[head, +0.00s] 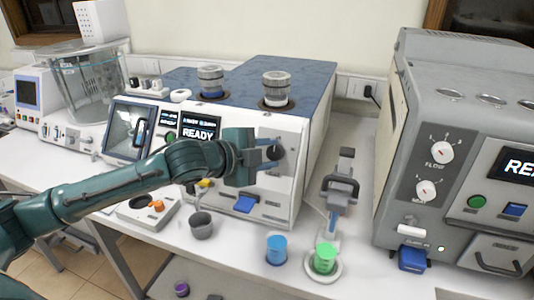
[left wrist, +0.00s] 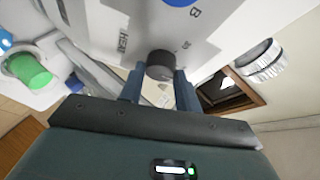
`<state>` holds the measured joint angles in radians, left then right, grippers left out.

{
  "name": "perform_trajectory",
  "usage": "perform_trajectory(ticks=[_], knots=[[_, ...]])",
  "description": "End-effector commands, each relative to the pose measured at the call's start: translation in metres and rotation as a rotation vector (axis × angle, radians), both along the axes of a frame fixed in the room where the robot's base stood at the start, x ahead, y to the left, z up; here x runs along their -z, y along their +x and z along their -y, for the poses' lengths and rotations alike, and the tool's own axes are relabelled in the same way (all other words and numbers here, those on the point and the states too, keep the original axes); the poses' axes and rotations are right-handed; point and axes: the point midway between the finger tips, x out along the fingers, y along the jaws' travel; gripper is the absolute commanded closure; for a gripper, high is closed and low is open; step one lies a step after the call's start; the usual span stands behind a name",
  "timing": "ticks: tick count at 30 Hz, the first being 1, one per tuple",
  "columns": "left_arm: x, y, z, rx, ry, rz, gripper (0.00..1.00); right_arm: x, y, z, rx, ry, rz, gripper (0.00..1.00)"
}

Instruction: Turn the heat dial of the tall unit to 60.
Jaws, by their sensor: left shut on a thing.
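The white unit with a blue top (head: 318,105) stands in the middle of the bench. Its dark round dial (head: 276,151) is on the right part of the front panel. My left gripper (head: 269,154) is shut on this dial, with one finger on each side. In the left wrist view the dial (left wrist: 160,66) sits between the blue fingertips (left wrist: 160,84), and panel lettering beside it seems to read HEAT. The dial's pointer and setting cannot be made out. My right gripper is not in view.
A grey unit (head: 462,60) with a FLOW dial (head: 439,152) and a lower dial (head: 426,191) stands at the right. A grey stand (head: 340,188), a blue cup (head: 277,250), a green cup (head: 325,258) and a grey cup (head: 201,225) are on the bench front. Two jars stand on the blue top.

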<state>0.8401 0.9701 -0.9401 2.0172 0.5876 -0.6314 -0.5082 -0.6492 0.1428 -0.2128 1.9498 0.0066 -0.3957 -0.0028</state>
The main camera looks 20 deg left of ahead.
Motion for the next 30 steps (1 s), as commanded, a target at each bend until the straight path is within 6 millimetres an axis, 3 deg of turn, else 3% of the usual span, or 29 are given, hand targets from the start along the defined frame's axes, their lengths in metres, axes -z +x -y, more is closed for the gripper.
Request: perform_trajectory(ticks=[10,11,18,30], knots=[[-0.0002,-0.0002,0.0005,0.002,0.001,0.000,0.90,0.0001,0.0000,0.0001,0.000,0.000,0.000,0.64],[-0.0002,-0.0002,0.0005,0.002,0.001,0.000,0.66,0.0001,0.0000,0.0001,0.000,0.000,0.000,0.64],[-0.0001,-0.0002,0.0006,0.002,0.001,0.000,0.47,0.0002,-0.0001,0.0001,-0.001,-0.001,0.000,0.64],[-0.0028,-0.0087,-0.0053,0.001,0.002,0.001,0.45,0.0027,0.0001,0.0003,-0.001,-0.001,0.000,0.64]])
